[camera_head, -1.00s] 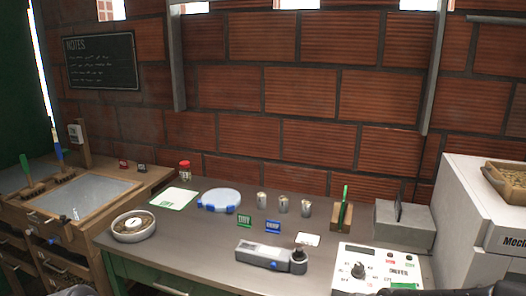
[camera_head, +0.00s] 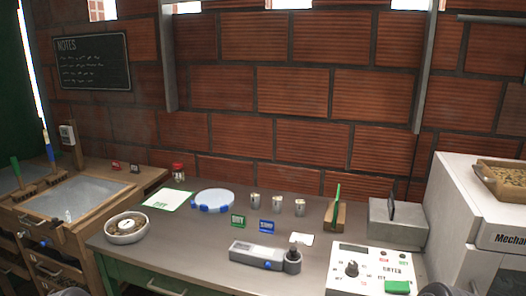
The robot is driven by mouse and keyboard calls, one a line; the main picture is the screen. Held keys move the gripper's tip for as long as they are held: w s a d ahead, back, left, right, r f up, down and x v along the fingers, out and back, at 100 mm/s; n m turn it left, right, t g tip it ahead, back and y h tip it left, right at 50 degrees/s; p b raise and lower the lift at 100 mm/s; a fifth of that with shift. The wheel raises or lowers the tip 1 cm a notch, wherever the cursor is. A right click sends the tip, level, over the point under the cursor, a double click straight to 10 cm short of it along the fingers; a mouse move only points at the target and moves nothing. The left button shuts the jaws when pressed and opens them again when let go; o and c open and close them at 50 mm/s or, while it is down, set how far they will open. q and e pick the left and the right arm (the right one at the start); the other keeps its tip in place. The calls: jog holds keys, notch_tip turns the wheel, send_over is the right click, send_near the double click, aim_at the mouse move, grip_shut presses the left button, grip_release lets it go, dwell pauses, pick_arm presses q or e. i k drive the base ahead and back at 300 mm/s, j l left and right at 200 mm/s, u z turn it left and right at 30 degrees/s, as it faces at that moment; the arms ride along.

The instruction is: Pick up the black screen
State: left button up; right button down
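A thin dark plate (camera_head: 392,211), the only black screen-like piece I can make out on the bench, stands upright in a grey box (camera_head: 412,235) at the bench's right end. Its lower part is hidden inside the box. No gripper fingers show, and nothing is seen touching the plate.
A white control panel (camera_head: 347,287) stands in front of the box. A wooden holder (camera_head: 336,218) with a green plate is left of it, and a white machine (camera_head: 455,215) right. A grey device (camera_head: 258,252), small cans and a bowl (camera_head: 127,232) are on the bench (camera_head: 190,240).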

aim_at(390, 206)
jog(key=i+j+z, duration=0.1)
jog(key=z, duration=0.3)
jog(key=i+j+z, duration=0.15)
jog(key=z, duration=0.2)
jog(key=i+j+z, duration=0.2)
jog(key=z, duration=0.2)
jog(key=i, duration=0.05)
